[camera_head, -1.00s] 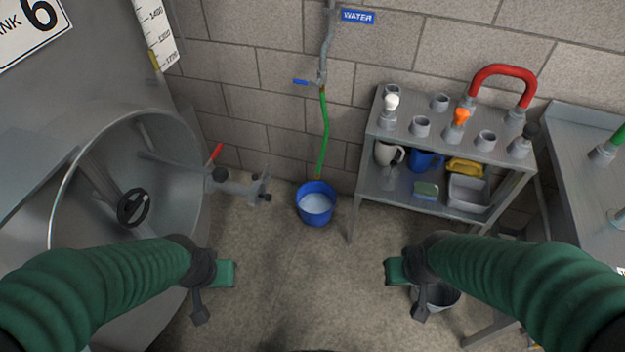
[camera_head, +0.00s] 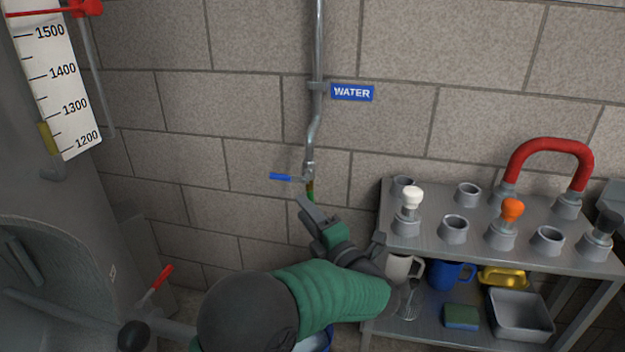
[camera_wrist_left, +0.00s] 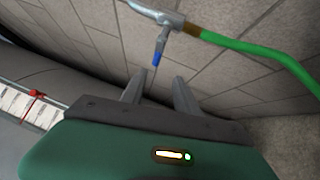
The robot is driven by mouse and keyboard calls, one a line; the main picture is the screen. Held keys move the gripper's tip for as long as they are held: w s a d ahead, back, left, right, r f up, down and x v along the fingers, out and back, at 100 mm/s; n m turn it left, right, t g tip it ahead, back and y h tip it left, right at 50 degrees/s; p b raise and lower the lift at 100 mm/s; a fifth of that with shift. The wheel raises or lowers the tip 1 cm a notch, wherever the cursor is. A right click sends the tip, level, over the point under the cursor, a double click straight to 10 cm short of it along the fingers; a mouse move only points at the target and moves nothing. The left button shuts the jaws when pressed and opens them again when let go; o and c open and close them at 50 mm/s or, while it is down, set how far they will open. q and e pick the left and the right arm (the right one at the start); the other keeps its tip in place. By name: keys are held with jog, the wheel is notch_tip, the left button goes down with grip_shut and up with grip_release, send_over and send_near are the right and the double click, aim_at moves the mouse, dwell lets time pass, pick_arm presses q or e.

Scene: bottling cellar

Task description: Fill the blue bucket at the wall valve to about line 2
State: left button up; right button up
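The wall valve (camera_head: 308,172) sits on a metal pipe below the WATER sign. Its blue lever (camera_head: 280,177) points left, across the pipe; it also shows in the left wrist view (camera_wrist_left: 158,50). A green hose (camera_wrist_left: 250,50) leaves the valve; my gripper hides most of it in the head view. My left gripper (camera_head: 341,218) is open and empty, just below and right of the valve. In the wrist view the lever lies ahead of the gap between the fingers, not gripped. The blue bucket (camera_head: 329,338) is mostly hidden behind my left arm. Its level lines cannot be read. My right gripper is out of view.
A metal shelf (camera_head: 400,241) with sockets, knobs and a red curved handle (camera_head: 550,148) stands close to the right of my gripper. Mugs and trays are on its lower level. A red-handled tank fitting (camera_head: 160,280) is at lower left.

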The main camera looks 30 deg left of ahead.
aim_at(275, 174)
pick_arm(q)
jog(key=b+x, duration=0.5)
jog(key=x, duration=1.1)
jog(key=shift+a+r, duration=0.25)
jog(key=shift+r, duration=0.2)
grip_shut()
jog(key=shift+f, duration=0.25)
